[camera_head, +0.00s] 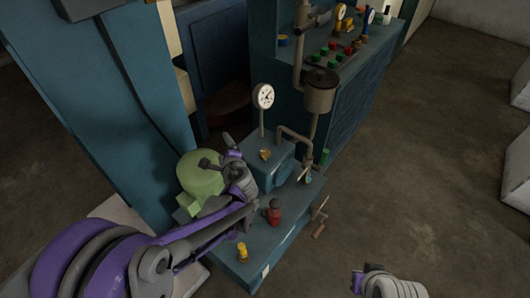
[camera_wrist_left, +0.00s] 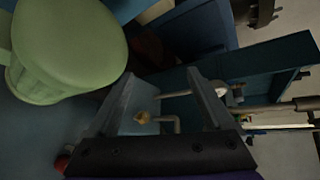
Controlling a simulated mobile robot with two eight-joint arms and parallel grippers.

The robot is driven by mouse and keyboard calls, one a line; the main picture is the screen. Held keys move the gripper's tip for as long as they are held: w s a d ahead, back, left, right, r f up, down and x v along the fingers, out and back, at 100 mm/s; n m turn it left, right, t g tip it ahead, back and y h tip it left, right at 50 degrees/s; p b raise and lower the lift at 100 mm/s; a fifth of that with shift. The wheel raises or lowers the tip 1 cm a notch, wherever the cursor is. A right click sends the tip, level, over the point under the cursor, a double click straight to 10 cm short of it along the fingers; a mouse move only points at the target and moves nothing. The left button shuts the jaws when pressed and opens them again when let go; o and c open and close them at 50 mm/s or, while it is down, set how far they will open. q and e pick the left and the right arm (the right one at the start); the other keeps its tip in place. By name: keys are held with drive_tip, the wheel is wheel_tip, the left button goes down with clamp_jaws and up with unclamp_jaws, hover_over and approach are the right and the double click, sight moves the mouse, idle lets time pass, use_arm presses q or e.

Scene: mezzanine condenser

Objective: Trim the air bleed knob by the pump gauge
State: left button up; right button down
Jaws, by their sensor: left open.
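The pump gauge (camera_head: 263,96) has a round white dial on a thin post and stands behind the blue pump block (camera_head: 254,150). A small brass-coloured knob (camera_head: 265,154), which looks like the air bleed knob, sits on that block below the gauge. My left gripper (camera_head: 226,146) is open and empty, just left of the block and apart from the knob. In the left wrist view, the knob (camera_wrist_left: 143,117) shows between the two spread fingers (camera_wrist_left: 160,88), nearer the left one. My right gripper (camera_head: 372,283) is only partly visible at the bottom edge; its jaws cannot be made out.
A pale green rounded housing (camera_head: 201,174) is close to my left gripper. A red fitting (camera_head: 274,212) and a yellow one (camera_head: 242,251) stand on the skid's front. A pipe and a grey pot (camera_head: 320,92) rise at right.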

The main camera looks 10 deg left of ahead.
use_arm(q)
drive_tip(key=w+d+f+m+t+b, duration=0.3)
drive_tip(key=w+d+f+m, duration=0.2)
drive_tip(key=w+f+m, duration=0.4)
drive_tip(key=m+t+h+b, duration=0.3)
drive_tip(key=m, duration=0.5)
approach(265, 156)
drive_tip(key=x, duration=0.4)
drive_tip(key=shift+w+a, duration=0.1)
drive_tip(key=shift+w, duration=0.35)
drive_tip(key=x, duration=1)
drive_tip(key=shift+w, duration=0.15)
clamp_jaws()
